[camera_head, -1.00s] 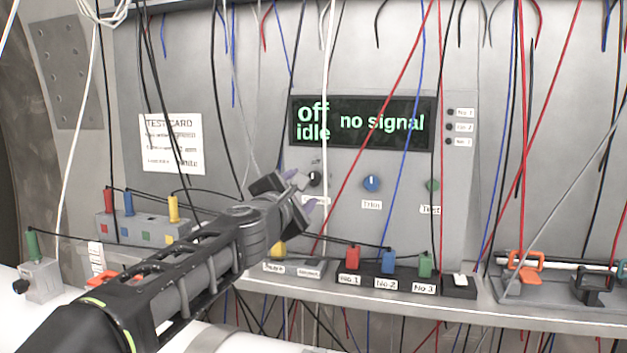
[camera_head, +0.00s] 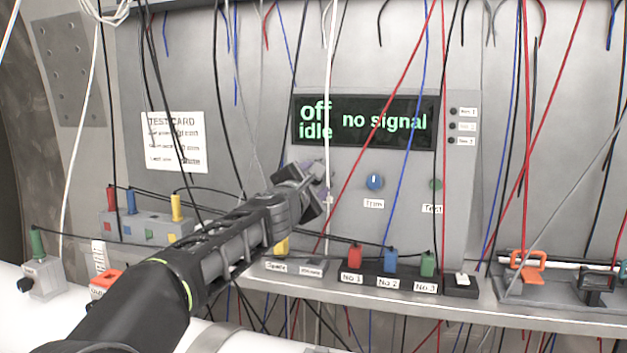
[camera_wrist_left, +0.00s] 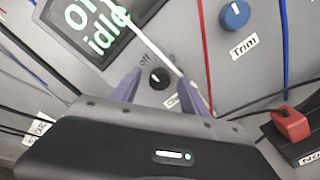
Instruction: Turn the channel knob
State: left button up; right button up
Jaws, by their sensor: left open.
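The channel knob (camera_wrist_left: 159,77) is a small black dial with a white mark, with "off" and "2" printed around it in the left wrist view. Its label is partly covered by a finger. My left gripper (camera_wrist_left: 155,88) is open, its two purple fingers on either side of the knob in that view; I cannot tell whether they touch it. In the head view my left gripper (camera_head: 318,180) is at the panel below the display and hides the knob. The display (camera_head: 365,121) reads "off idle" and "no signal". My right gripper is not in view.
A blue Trim knob (camera_head: 375,182) is to the right of my gripper, and it also shows in the left wrist view (camera_wrist_left: 234,14). A green Test button (camera_head: 436,184) is farther right. Red, blue and white wires hang before the panel. Plugs (camera_head: 390,260) line the ledge below.

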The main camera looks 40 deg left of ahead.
pick_arm(q)
grip_shut()
dwell(0.5)
